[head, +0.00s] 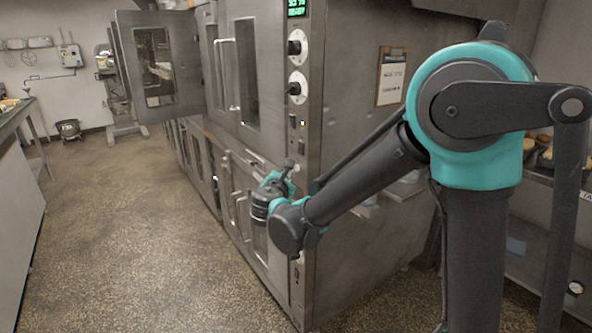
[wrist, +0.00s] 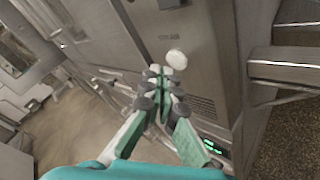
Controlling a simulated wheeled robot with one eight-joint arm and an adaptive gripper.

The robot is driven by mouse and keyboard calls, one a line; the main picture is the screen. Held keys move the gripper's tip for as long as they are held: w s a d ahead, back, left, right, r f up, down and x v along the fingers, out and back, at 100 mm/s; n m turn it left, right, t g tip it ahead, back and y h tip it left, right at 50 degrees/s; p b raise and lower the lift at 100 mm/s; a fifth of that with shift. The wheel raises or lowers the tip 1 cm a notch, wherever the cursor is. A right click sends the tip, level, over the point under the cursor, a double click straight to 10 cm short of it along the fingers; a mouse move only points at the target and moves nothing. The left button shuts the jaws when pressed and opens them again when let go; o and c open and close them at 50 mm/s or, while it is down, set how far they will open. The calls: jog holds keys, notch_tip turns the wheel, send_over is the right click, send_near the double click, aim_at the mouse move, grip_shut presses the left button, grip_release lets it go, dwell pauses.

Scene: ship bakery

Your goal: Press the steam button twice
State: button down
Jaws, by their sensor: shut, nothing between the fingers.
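The steel oven (head: 343,70) stands right of centre in the head view, with controls down its narrow front panel. A pale, rounded button-like piece (wrist: 177,60) sits on the panel in the wrist view, just beyond my fingertips. Small lettering near it is too blurred to read, so I cannot confirm it is the steam button. My gripper (wrist: 154,88) is shut and empty, its fingers pointing at the panel near this piece. Contact cannot be told. In the head view my gripper (head: 288,166) is beside the panel, below the small switches.
Two dials (head: 297,47) (head: 298,88) and a green display (head: 296,7) are higher on the panel. Oven door handles (head: 233,75) stick out to the left. An open oven door (head: 160,65) stands farther back. The floor (head: 110,240) at left is clear.

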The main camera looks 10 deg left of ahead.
dwell(0.3)
jog(key=shift+s+a, duration=1.7)
jog(key=shift+s, duration=0.25)
dwell(0.7)
jog(key=s+a, duration=0.2)
jog(key=s, duration=0.1)
jog(key=shift+a, duration=0.2)
jog(key=shift+w, duration=0.1)
jog(key=w+d, duration=0.5)
jog(key=w, duration=0.1)
jog(key=shift+w+d, duration=0.3)
jog(key=shift+d, duration=0.05)
jog(key=shift+w+d, duration=0.1)
dwell(1.4)
jog(key=shift+w+d, duration=0.2)
